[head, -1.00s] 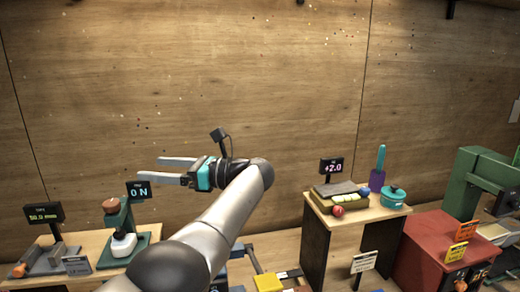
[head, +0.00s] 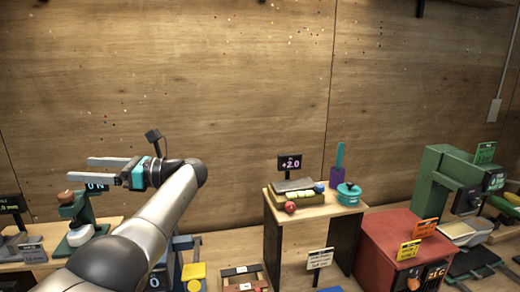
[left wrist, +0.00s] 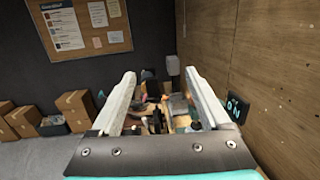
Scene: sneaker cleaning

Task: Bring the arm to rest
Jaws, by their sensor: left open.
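My left arm comes in from the lower left of the head view. Its gripper (head: 100,170) is raised in front of the wooden wall, with its two pale fingers pointing left. The fingers are apart and nothing is between them. In the left wrist view the two fingers (left wrist: 165,100) also stand wide apart, with only distant clutter showing between them. In the head view the gripper overlaps the display reading "0 N" (head: 97,187) above the green press-like device (head: 80,215). My right gripper is not in view.
A wooden stand (head: 315,208) holds a tray, a red ball and a teal pot (head: 348,192). A red cabinet (head: 385,240) and a green machine (head: 440,180) stand at right. Cardboard boxes (left wrist: 75,107) and a notice board (left wrist: 85,25) show in the left wrist view. The wall's upper area is clear.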

